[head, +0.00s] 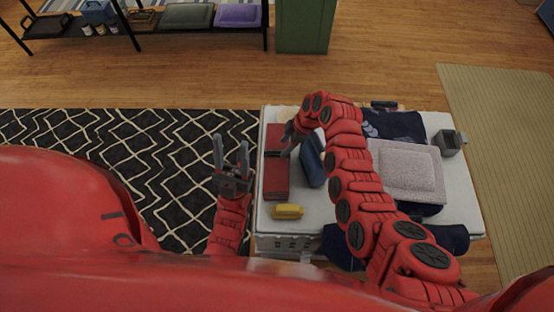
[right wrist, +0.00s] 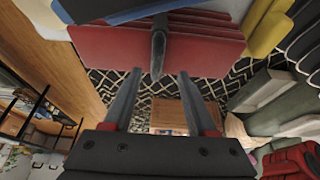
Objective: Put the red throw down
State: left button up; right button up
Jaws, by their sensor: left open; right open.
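The red throw (head: 275,178) lies folded on the left part of the white-topped table (head: 310,208), with a dark band across it. It shows at the top of the right wrist view (right wrist: 205,42), with a dark band (right wrist: 158,45) hanging over its edge. My right gripper (head: 287,146) is open at the throw's far right side; its fingertips (right wrist: 160,74) are close to the throw's edge with nothing seen between them. Whether they touch it I cannot tell. My left gripper (head: 231,153) is open and empty, left of the table over the patterned rug.
A blue object (head: 312,162) stands right of the throw and a yellow one (head: 288,212) in front. A grey folded cloth (head: 408,172) lies on navy cloth at the right, near a grey box (head: 449,142). A black shelf (head: 150,28) and green cabinet (head: 304,25) stand behind.

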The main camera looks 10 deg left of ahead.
aim_at(278, 151)
jog(key=shift+w+a+f+p, duration=0.15)
jog(key=shift+a+f+p, duration=0.35)
jog(key=shift+f, duration=0.35)
jog(key=shift+a+f, duration=0.25)
jog(key=shift+f, duration=0.25)
jog(key=shift+a+f+b, duration=0.25)
jog(key=shift+f+b, duration=0.15)
jog(key=shift+f, duration=0.2)
grip_shut()
